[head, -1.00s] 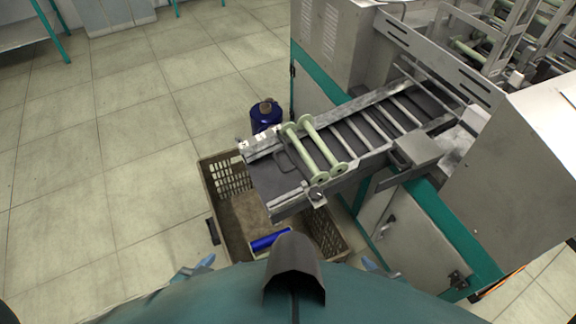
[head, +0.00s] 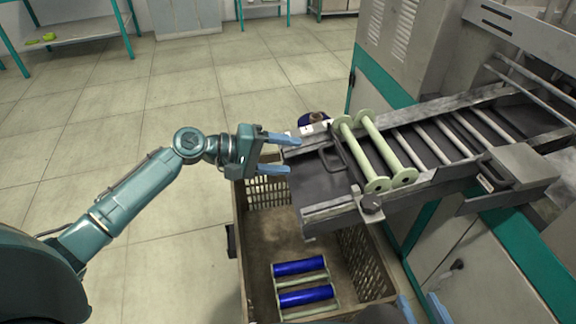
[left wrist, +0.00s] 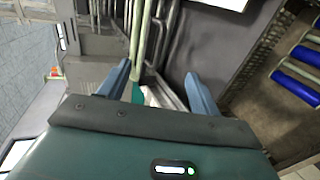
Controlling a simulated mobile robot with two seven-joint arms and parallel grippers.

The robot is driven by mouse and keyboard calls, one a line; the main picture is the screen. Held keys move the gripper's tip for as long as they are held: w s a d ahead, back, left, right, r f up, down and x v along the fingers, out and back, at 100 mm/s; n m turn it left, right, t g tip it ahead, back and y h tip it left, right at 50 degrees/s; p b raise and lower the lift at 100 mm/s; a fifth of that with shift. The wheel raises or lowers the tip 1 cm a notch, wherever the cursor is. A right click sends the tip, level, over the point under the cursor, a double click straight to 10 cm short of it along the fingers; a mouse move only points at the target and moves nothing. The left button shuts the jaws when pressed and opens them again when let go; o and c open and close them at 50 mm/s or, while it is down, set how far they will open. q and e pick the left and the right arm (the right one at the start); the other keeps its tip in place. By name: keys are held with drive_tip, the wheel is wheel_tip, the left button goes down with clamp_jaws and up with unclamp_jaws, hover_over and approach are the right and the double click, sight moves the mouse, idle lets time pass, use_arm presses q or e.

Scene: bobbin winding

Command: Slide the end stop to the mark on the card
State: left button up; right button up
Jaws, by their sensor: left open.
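The end stop, a dark loop-shaped bar (head: 335,158), lies across the chute just left of two pale green bobbins (head: 384,150). A small white strip with dark marks, seemingly the card (head: 315,128), is on the chute's far rail near its open end. My left gripper (head: 277,153) is open and empty at the chute's open end, left of the end stop and apart from it. In the left wrist view its fingers (left wrist: 162,85) are spread, with a green bobbin beyond. My right gripper's fingertips (head: 422,308) show apart at the bottom edge; the rest is cut off.
A crate (head: 240,215) stands on the floor under the chute's end, with blue-wound bobbins (head: 303,268) in it. A blue container (head: 314,118) is partly hidden behind the chute.

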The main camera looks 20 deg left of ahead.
use_arm(q)
drive_tip(key=b+x, duration=0.1)
drive_tip(key=x, duration=0.8)
drive_tip(key=shift+d+r, duration=0.1)
use_arm(e)
drive_tip(key=shift+w+a+f+n, duration=0.1)
drive_tip(key=shift+a+f+n, duration=0.1)
drive_tip(key=shift+f, duration=0.25)
drive_tip(key=shift+w+a+f+n, duration=0.1)
drive_tip(key=shift+a+f, duration=0.05)
drive_tip(key=shift+f, duration=0.3)
drive_tip(key=shift+w+r, duration=0.1)
use_arm(q)
clamp_jaws()
use_arm(e)
drive_tip(key=shift+s, duration=0.2)
